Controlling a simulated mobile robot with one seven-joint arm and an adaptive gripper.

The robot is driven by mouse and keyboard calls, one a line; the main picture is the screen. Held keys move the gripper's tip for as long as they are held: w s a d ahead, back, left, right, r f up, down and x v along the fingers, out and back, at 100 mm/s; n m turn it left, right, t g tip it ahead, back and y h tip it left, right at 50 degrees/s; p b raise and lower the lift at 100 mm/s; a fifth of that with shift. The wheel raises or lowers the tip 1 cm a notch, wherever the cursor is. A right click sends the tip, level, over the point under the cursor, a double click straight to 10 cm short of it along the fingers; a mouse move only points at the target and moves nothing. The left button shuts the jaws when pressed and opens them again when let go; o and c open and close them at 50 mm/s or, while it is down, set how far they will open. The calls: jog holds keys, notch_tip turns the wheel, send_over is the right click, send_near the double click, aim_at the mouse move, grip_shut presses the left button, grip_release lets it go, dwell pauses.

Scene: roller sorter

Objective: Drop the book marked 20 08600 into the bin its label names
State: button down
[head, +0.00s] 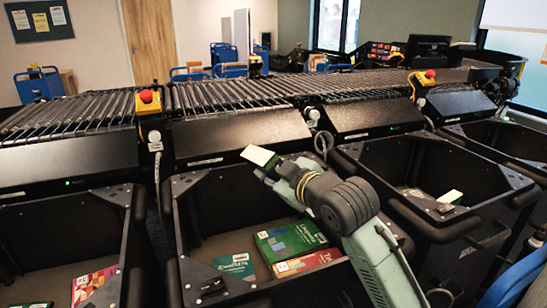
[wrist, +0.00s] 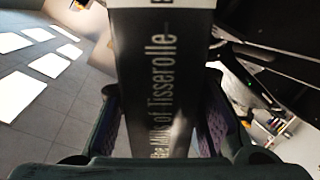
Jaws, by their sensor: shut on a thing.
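My gripper (head: 268,172) is shut on a book (head: 257,155), which is raised above the middle bin (head: 205,185) near its back rim. Other bins stand at the left (head: 95,200) and right (head: 400,150). Small white labels on the sorter front are too small to read.
The middle bin holds a green book (head: 290,240), a red book (head: 308,262) and a teal book (head: 235,265). A red book (head: 95,284) lies in the left bin. The black roller sorter (head: 230,97) with red stop buttons (head: 146,96) runs behind the bins.

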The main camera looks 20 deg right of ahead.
notch_tip(320, 180, down, 14)
jog(key=b, duration=0.6)
jog(key=shift+f, duration=0.25)
jog(key=c, duration=1.1)
grip_release()
notch_tip(320, 180, up, 10)
jog(key=shift+r, duration=0.1)
dwell(0.6)
